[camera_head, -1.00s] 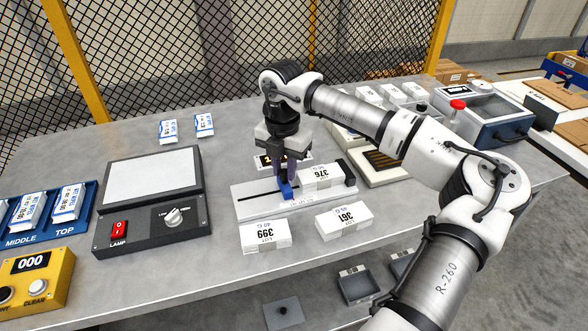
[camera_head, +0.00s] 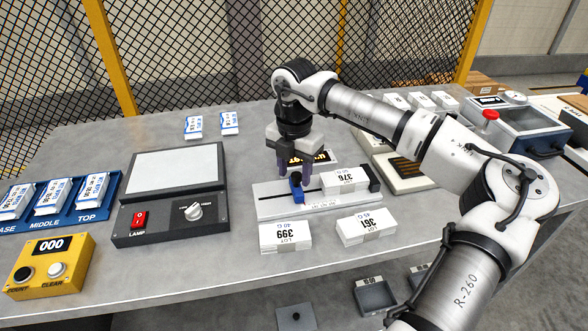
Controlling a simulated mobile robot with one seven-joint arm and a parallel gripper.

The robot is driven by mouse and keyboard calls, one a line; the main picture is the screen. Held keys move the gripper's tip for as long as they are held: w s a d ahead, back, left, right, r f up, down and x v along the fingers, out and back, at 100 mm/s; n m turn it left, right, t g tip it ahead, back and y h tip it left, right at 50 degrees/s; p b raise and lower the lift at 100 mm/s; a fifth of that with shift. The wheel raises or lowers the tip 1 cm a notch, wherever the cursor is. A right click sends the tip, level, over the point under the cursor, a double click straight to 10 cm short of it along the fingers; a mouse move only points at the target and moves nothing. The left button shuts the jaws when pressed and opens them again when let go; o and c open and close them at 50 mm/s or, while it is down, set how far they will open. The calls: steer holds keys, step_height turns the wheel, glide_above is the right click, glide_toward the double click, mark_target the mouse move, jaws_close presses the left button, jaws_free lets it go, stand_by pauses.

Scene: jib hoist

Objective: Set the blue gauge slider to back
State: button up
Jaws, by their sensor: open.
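The blue gauge slider (camera_head: 297,189) sits in the dark slot of a light grey gauge plate (camera_head: 271,202), left of the slot's middle. My gripper (camera_head: 295,172) points down directly over the slider, with its purple-grey fingers open around or just above it. I cannot tell whether the fingers touch it. A white box marked 376 (camera_head: 345,180) lies on the plate to the right of the slider, near the dark end block. A small dark display with orange characters (camera_head: 310,158) stands behind the gripper and is partly hidden.
White boxes marked 399 (camera_head: 285,237) and 361 (camera_head: 365,226) lie in front of the plate. A dark lamp box (camera_head: 172,193) with a red switch stands to the left. A yellow counter (camera_head: 50,264) and a blue tray (camera_head: 113,194) are farther left.

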mark_target(294, 174)
step_height(294, 174, up, 14)
steer(key=b, duration=0.2)
steer(key=shift+f, duration=0.1)
stand_by(0.3)
